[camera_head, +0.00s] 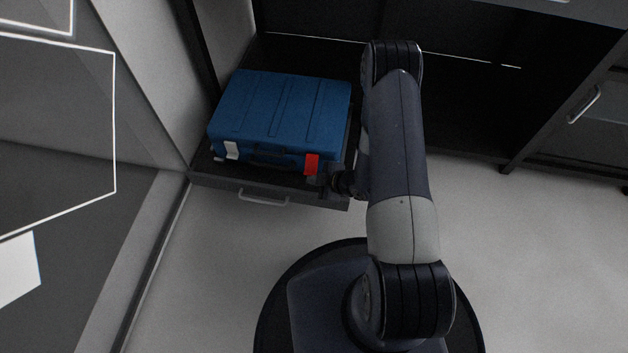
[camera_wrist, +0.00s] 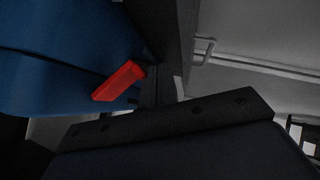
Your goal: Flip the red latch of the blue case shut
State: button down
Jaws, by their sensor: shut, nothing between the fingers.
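The blue case (camera_head: 280,110) lies flat on a dark pull-out tray (camera_head: 215,178), its front side facing me. The red latch (camera_head: 311,164) is on the right part of the case's front. In the wrist view the red latch (camera_wrist: 120,82) sticks out at an angle from the blue case (camera_wrist: 50,65). My gripper (camera_head: 324,186) is shut and empty, just below and to the right of the latch. In the wrist view my gripper (camera_wrist: 152,95) is right beside the latch; I cannot tell whether they touch.
A white latch (camera_head: 231,150) sits at the left of the case's front. The tray has a metal handle (camera_head: 263,198) at its front. A grey wall panel (camera_head: 150,85) stands at the left. The floor (camera_head: 530,240) to the right is clear.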

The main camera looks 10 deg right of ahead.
jog(key=p+v, duration=0.3)
jog(key=v, duration=0.7)
jog(key=shift+s+d+r+p, duration=0.2)
jog(key=shift+s+r+p, duration=0.05)
jog(key=shift+p, duration=0.05)
jog(key=shift+a, duration=0.1)
